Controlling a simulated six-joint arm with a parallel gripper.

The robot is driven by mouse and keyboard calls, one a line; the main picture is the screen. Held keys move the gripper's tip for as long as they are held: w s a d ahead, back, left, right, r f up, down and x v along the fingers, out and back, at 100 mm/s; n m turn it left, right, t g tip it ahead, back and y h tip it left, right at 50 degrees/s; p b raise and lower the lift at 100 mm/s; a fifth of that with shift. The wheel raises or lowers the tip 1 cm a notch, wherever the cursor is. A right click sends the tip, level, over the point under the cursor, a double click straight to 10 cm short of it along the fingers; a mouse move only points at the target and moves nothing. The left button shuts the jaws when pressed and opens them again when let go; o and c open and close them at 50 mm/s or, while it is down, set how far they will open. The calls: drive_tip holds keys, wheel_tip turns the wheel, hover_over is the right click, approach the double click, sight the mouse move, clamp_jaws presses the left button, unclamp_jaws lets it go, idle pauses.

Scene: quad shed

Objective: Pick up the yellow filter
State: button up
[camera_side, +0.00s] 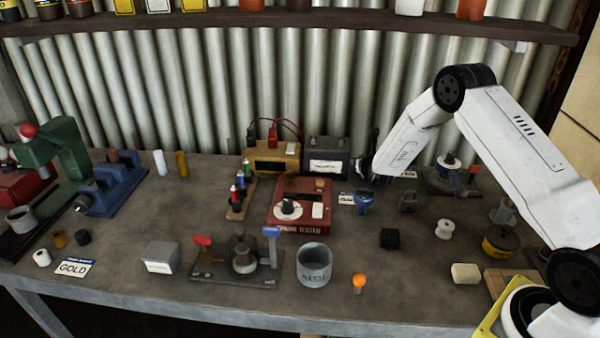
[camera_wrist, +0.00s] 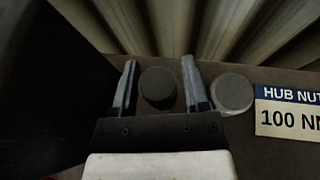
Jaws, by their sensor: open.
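My gripper (camera_side: 374,168) is at the back of the bench, right of the grey box. In the wrist view its two fingers (camera_wrist: 158,85) are apart, with a dark round-topped piece (camera_wrist: 158,86) between them; I cannot tell whether they touch it. A grey round piece (camera_wrist: 232,93) is just right of the right finger. No yellow shows on either. I cannot tell for sure which thing is the yellow filter. A mustard-yellow cylinder (camera_side: 182,164) stands upright at the back left, far from my gripper. A dark round can with a yellow band (camera_side: 499,243) stands at the right.
A "HUB NUT" card (camera_wrist: 288,112) lies right of the fingers. The grey box (camera_side: 326,157) and a yellow-brown box (camera_side: 271,160) stand near the corrugated wall. A red tester (camera_side: 299,207) and a grey "WASH" cup (camera_side: 313,265) are mid-bench. A shelf (camera_side: 290,22) hangs above.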

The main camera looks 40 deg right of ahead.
drive_tip(key=shift+w+d+f, duration=0.2)
drive_tip(key=shift+w+d, duration=0.1)
drive_tip(key=shift+w, duration=0.15)
clamp_jaws()
